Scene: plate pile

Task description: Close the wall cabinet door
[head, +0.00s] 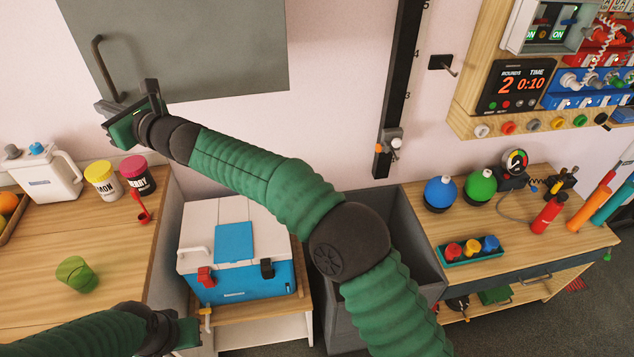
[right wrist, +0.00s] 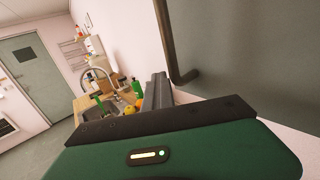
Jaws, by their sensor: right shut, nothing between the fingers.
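The grey wall cabinet door (head: 185,45) fills the top left of the head view, cut off by the upper edge. It looks nearly flat to the wall, but I cannot tell whether a gap is left. Its dark bar handle (head: 99,62) is near its left edge. My right gripper (head: 120,104) is shut and empty, just below the handle at the door's lower left corner; contact is unclear. In the right wrist view the door (right wrist: 250,50) and handle (right wrist: 166,40) are close above the gripper. My left gripper (head: 190,335) is low at the bottom left, its fingers unclear.
A blue and white cooler (head: 240,285) stands below my right arm. The left counter (head: 120,235) holds a white jug (head: 45,175), yellow (head: 102,182) and red (head: 138,178) tubs and a green cup (head: 77,273). A dark wall rail (head: 400,80) stands right of the door.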

